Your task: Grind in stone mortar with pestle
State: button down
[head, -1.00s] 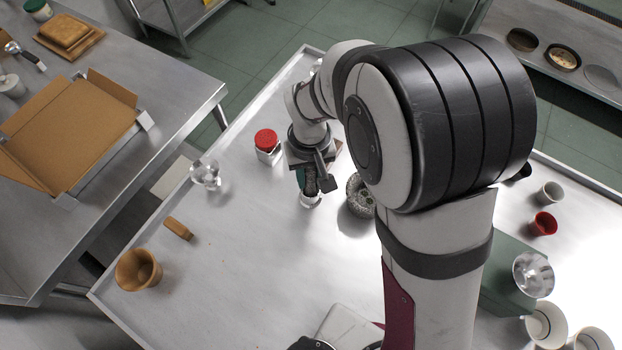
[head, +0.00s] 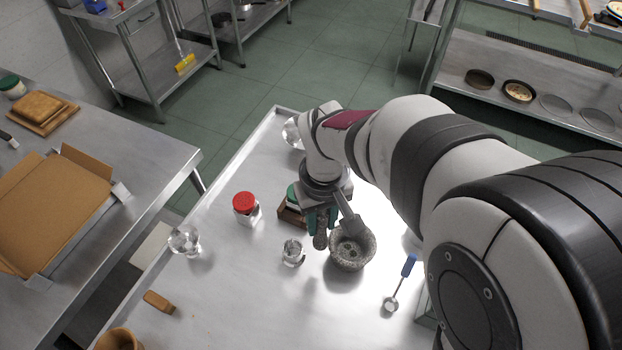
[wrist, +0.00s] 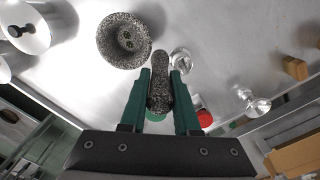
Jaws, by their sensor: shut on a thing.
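The grey speckled stone mortar (head: 367,262) stands upright on the steel table, to the right of my gripper (head: 322,219) in the head view. In the wrist view the mortar (wrist: 107,49) is at the upper left, with a few small round pieces in its bowl. My gripper (wrist: 160,76) is shut on the stone pestle (wrist: 160,99), one green finger on each side. The pestle (head: 320,241) hangs below the fingers, beside the mortar and outside its bowl. Its gap above the table is hard to judge.
A small glass (head: 293,255) stands just left of the pestle. A red-lidded jar (head: 245,209) and a wooden box (head: 289,216) are behind it. A blue-handled spoon (head: 397,286) lies right of the mortar. The table's front middle is clear.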

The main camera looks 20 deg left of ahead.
jog(key=w+d+r, duration=0.4)
jog(key=d+r, duration=0.2)
jog(key=r, duration=0.3)
notch_tip(320, 180, down, 14)
jog(key=shift+a, duration=0.15)
dwell(0.3)
jog(key=shift+f, duration=0.5)
dwell(0.7)
jog(key=shift+a, duration=0.1)
